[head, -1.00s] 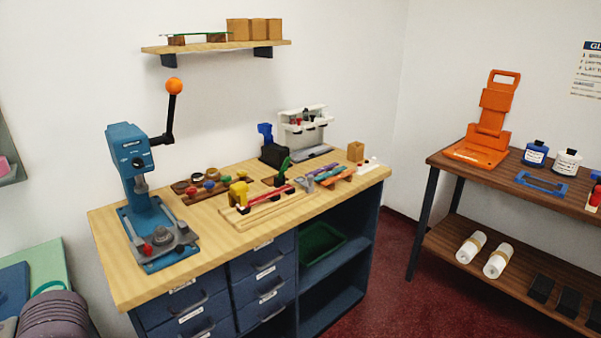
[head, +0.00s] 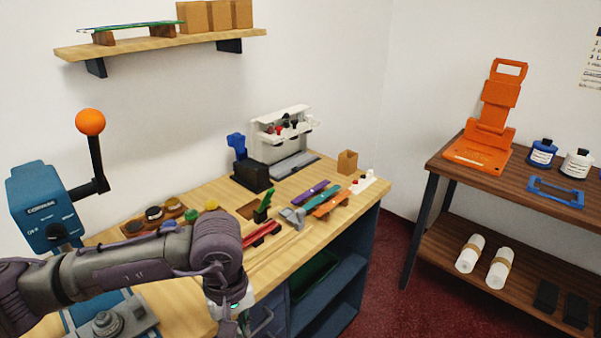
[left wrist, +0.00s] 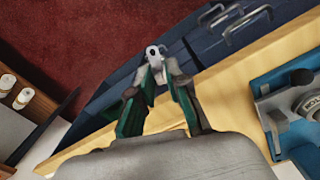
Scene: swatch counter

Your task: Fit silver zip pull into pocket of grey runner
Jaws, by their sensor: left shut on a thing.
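In the left wrist view, my left gripper (left wrist: 161,78) is shut on the silver zip pull (left wrist: 154,52), a small bright piece with a hole that sticks out past the fingertips. It is held in the air beyond the counter's front edge. In the head view, my left arm crosses the counter and the gripper (head: 232,318) hangs at its front edge, partly cut off by the frame. A small grey piece (head: 293,217), which looks like the grey runner, stands on the counter right of the gripper, apart from it. Its pocket is too small to make out. My right gripper is out of view.
Purple, teal and orange strips (head: 330,206) lie right of the grey piece. A red strip (head: 262,235) and green clip (head: 264,206) are to its left. A blue press (head: 45,205) stands at left. A white rack (head: 281,128) is behind. My arm hides part of the counter.

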